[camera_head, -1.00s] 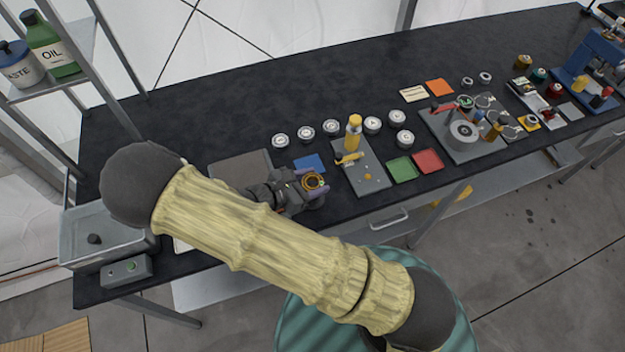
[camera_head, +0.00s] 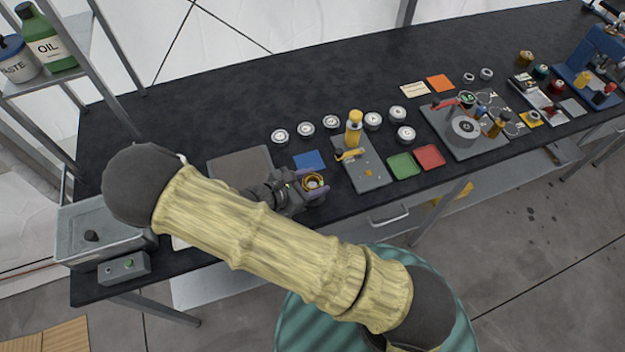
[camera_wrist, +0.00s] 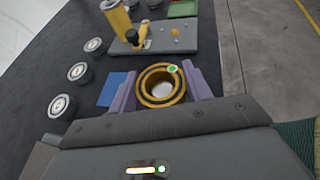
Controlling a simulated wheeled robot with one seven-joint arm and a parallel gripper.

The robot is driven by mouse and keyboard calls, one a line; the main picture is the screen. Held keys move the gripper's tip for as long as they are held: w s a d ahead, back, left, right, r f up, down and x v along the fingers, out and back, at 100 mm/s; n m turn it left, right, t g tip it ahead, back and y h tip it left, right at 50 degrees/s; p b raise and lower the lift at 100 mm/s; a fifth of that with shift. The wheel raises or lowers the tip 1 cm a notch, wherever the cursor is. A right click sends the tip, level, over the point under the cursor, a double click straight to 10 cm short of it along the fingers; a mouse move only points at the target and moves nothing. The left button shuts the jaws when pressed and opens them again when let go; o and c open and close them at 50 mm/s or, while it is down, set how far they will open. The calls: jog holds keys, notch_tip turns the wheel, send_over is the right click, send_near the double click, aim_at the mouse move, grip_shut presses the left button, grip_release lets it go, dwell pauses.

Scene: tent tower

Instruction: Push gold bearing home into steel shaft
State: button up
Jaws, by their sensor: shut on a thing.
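The gold bearing (camera_head: 314,189) is a ring with a dark band and sits at the front of the dark bench. In the wrist view the bearing (camera_wrist: 148,97) lies between the two purple fingers of my gripper (camera_wrist: 160,88), which is shut on it. A green dot shows on its far rim. My gripper (camera_head: 313,184) is low over the bench near its front edge. A pale surface shows through the ring's hole. I cannot tell whether this is the steel shaft, how deep the bearing sits, or whether the two touch.
Green (camera_head: 403,166) and red (camera_head: 429,157) squares lie further right. The back of the bench is clear.

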jog(key=shift+f+b, duration=0.3)
jog(key=shift+f, duration=0.25)
jog(key=o, duration=1.1)
jog(key=shift+a, duration=0.1)
jog(key=b+v, duration=0.3)
jog(key=v, duration=1.4)
jog(key=shift+a, duration=0.15)
